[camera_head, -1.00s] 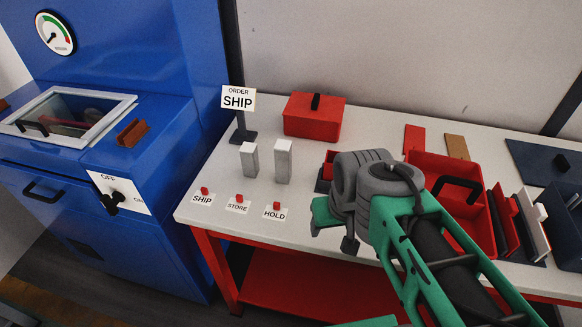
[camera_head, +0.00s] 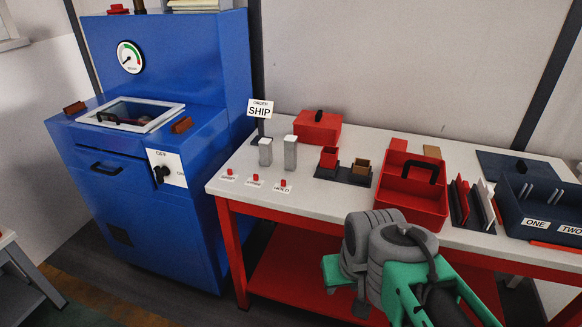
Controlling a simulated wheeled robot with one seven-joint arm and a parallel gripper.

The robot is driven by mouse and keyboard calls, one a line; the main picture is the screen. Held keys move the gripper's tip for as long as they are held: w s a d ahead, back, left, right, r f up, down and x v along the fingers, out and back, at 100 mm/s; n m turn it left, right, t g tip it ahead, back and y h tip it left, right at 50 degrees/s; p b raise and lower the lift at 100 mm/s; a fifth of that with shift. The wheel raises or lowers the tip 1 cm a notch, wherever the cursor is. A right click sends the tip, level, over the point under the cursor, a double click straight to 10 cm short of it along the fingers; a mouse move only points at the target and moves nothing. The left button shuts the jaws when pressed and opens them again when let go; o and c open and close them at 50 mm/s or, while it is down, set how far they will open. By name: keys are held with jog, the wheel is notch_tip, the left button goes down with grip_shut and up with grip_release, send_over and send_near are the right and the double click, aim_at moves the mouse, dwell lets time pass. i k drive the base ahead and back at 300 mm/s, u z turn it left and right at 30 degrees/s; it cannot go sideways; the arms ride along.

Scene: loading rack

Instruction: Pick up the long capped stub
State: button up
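Two upright grey stubs with pale tops stand side by side on the white tabletop, left of its middle. The taller stub (camera_head: 290,154) is on the right and the shorter stub (camera_head: 265,153) is on the left. The pictures do not show clearly whether the tops are separate caps. My gripper (camera_head: 345,290) is low in the picture, in front of the table and to the right of the stubs, well apart from both. Its fingers are mostly hidden behind my wrist, so I cannot see whether they are open or hold anything.
The ORDER SHIP sign (camera_head: 260,109) stands behind the stubs; red buttons (camera_head: 254,179) with labels lie in front. A red lidded box (camera_head: 318,131), small red and brown bins (camera_head: 345,162) and a red handled tote (camera_head: 411,204) stand nearby. The blue machine (camera_head: 215,145) is at left.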

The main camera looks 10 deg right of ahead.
aim_at(290, 142)
jog(key=u, duration=0.5)
jog(key=i, duration=1.1)
jog(key=u, duration=1.1)
jog(key=i, duration=0.75)
jog(key=u, duration=0.15)
